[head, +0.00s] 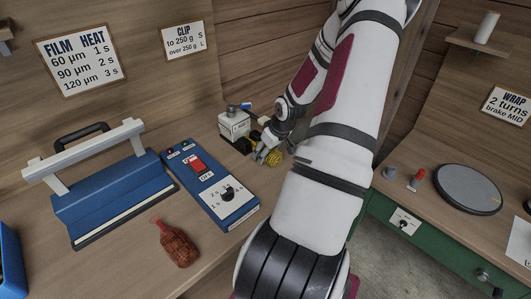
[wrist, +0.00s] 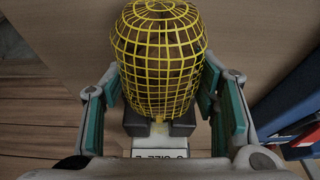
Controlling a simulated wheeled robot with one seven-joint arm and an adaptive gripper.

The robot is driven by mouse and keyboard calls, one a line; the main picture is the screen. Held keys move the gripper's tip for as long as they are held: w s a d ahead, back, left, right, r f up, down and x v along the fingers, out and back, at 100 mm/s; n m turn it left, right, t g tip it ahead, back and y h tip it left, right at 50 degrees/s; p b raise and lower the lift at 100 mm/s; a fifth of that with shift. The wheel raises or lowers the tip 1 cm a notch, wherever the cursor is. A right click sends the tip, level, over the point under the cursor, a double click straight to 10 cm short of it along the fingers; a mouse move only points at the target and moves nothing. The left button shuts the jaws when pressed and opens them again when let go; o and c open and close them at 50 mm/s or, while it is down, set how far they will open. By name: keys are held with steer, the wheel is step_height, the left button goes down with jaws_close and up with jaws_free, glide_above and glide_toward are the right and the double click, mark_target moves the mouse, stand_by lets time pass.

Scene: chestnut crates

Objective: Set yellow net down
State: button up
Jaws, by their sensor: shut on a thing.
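The yellow net (wrist: 160,60) is a rounded mesh bag with dark contents inside. In the wrist view it sits between the fingers of my gripper (wrist: 159,124), which is shut on its lower, narrow end. In the head view the yellow net (head: 275,157) shows small beside my gripper (head: 263,151), over the workbench near the white clip machine. I cannot tell whether the net touches the bench top. My arm hides part of the bench to its right.
The white clip machine (head: 234,124) stands just behind my gripper. A blue control box (head: 210,191) and a blue film sealer (head: 108,200) lie to the left. A filled red net (head: 175,243) lies on the bench (head: 130,268). A round turntable (head: 467,189) is on the right counter.

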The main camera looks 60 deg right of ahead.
steer(key=shift+f, duration=0.1)
steer(key=o, duration=1.6)
steer(key=p+v, duration=0.3)
steer(key=v, duration=0.9)
steer(key=shift+s+p, duration=0.1)
steer(key=shift+p, duration=0.2)
